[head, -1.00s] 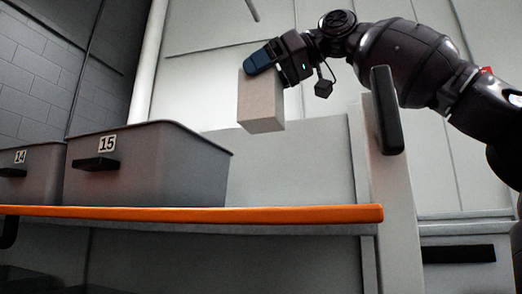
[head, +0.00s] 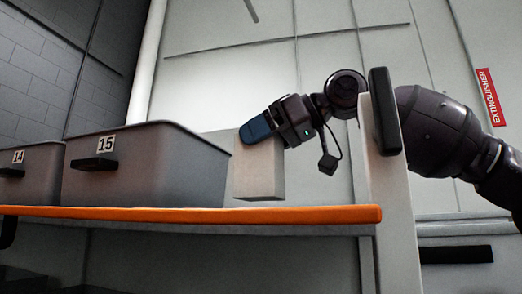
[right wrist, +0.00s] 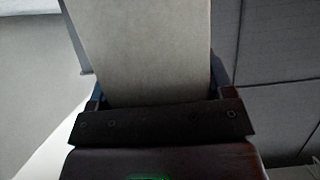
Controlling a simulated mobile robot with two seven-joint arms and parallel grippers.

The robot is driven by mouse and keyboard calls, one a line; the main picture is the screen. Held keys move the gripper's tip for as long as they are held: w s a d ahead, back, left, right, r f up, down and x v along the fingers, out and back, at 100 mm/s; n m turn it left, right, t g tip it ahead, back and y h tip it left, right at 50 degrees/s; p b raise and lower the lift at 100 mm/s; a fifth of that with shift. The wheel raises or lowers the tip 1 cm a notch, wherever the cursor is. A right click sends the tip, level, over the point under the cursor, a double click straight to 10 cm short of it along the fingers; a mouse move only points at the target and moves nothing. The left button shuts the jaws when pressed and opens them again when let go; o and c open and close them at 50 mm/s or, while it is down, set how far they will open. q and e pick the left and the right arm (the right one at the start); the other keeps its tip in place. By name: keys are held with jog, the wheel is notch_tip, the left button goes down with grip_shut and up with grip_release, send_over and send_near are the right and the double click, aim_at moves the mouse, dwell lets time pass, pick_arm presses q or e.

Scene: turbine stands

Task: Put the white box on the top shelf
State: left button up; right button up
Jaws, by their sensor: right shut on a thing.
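The white box (head: 259,172) is upright in the head view, just above or at the level of the orange-edged top shelf (head: 300,214). I cannot tell whether its bottom touches the shelf, since the shelf surface is hidden from this low angle. My right gripper (head: 257,131) is shut on the top of the box, reaching in from the right. In the right wrist view the box (right wrist: 150,50) fills the space between the fingers. My left gripper is not in view.
A grey bin marked 15 (head: 150,170) stands on the shelf just left of the box, with a bin marked 14 (head: 30,175) further left. A pale post with a black cap (head: 384,110) rises at the shelf's right end, close to my right arm.

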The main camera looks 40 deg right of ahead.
notch_tip(320, 180, down, 2)
jog(key=shift+d+f, duration=0.1)
jog(key=shift+d, duration=0.05)
jog(key=o, duration=1.1)
jog(key=shift+s+r, duration=0.25)
jog(key=shift+s, duration=0.05)
jog(key=b+v, duration=0.2)
jog(key=v, duration=0.9)
jog(key=shift+d, duration=0.2)
